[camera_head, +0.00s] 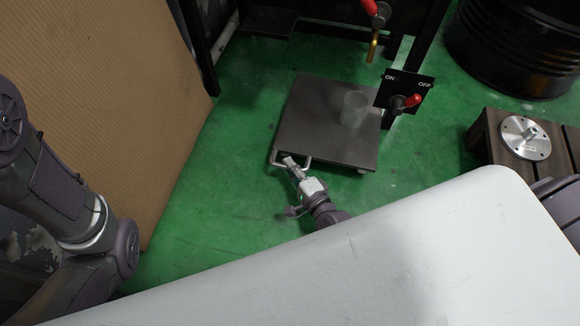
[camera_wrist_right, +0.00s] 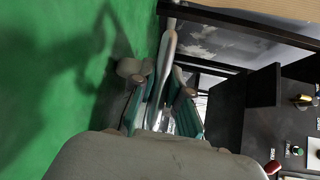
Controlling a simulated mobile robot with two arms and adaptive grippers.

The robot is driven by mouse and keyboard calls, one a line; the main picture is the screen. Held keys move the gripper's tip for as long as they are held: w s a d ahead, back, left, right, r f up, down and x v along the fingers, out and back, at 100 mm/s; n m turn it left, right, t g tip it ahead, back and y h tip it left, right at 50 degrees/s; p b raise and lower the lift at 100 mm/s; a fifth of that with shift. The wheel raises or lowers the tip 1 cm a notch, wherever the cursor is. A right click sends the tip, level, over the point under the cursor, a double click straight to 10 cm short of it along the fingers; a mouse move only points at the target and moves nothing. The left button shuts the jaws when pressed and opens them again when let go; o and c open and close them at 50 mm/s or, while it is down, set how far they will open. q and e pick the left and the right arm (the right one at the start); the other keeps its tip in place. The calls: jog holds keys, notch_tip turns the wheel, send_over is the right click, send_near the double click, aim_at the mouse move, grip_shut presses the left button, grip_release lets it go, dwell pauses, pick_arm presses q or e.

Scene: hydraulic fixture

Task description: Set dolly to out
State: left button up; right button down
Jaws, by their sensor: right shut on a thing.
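The dolly (camera_head: 310,119) is a flat dark plate low over the green floor, with a pale bar handle (camera_head: 276,164) at its near edge. A clear glass cylinder (camera_head: 354,108) stands on its right part. My right gripper (camera_head: 290,163) is at the handle and shut on it. In the right wrist view the handle bar (camera_wrist_right: 170,45) runs between the two fingers (camera_wrist_right: 165,95). My left arm shows at the left of the head view, but its gripper is out of view.
A black ON/OFF panel (camera_head: 404,92) with a red-handled valve stands right of the dolly. A brass spout (camera_head: 373,46) hangs behind. A wooden crate (camera_head: 485,141) with a metal flange and a black drum are at right. Cardboard (camera_head: 110,90) stands left. Green floor near the dolly is clear.

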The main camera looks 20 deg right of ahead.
jog(key=shift+s+a+f, duration=0.15)
jog(key=shift+s+a, duration=0.15)
jog(key=c, duration=1.3)
grip_release()
jog(key=shift+c, duration=0.2)
jog(key=shift+o, duration=1)
jog(key=shift+d, duration=0.1)
